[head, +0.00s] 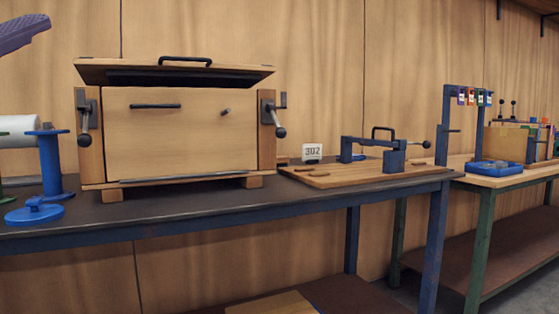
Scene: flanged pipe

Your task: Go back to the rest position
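Neither of my grippers is in the head view. At the far left, a white cylinder (18,126) is cut off by the picture edge. An upright blue post with a wide flat top (50,165) stands beside it on the dark bench. A blue round disc with a raised knob (35,211) lies in front of them. A purple piece (20,33) comes in at the top left corner; I cannot tell what it belongs to.
A large wooden box (180,130) with a raised lid and side clamps stands on the dark bench (180,212). Right of it lies a wooden board (325,177) with a blue clamp frame (394,160).

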